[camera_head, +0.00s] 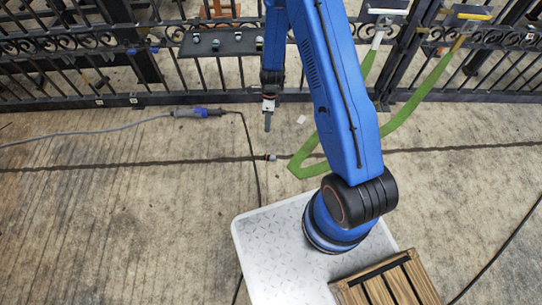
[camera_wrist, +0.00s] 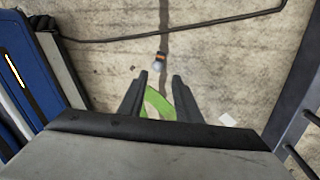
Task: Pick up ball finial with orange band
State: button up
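The ball finial with orange band (camera_head: 271,157) lies on the concrete floor, by a dark seam and beside a green strap. In the wrist view the finial (camera_wrist: 159,61) shows a greyish ball end and an orange band, just beyond my fingertips and roughly centred between them. My gripper (camera_head: 268,124) points down in front of the gate, above the floor. In the wrist view my gripper (camera_wrist: 161,76) has its two dark fingers apart with nothing between them but the floor and green strap farther below. The finial is not touched.
The green strap (camera_head: 310,168) runs from the floor up to the gate. A black iron gate (camera_head: 110,101) crosses the back, with a dark shelf (camera_head: 222,42) bearing several small pieces. A grey cable with a blue connector (camera_head: 200,113) lies at left. A wooden crate (camera_head: 388,284) is at lower right.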

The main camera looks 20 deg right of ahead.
jog(key=m, duration=0.1)
send_near(269, 156)
jog(key=f, duration=0.1)
jog(key=a+f, duration=0.1)
jog(key=f, duration=0.1)
jog(key=shift+w+a+f, duration=0.1)
jog(key=shift+a+f, duration=0.05)
jog(key=shift+f, duration=0.05)
jog(key=shift+s+f, duration=0.4)
jog(key=shift+f, duration=0.4)
jog(key=shift+s+f, duration=0.35)
jog(key=shift+f, duration=0.45)
jog(key=shift+x, duration=0.9)
grip_shut()
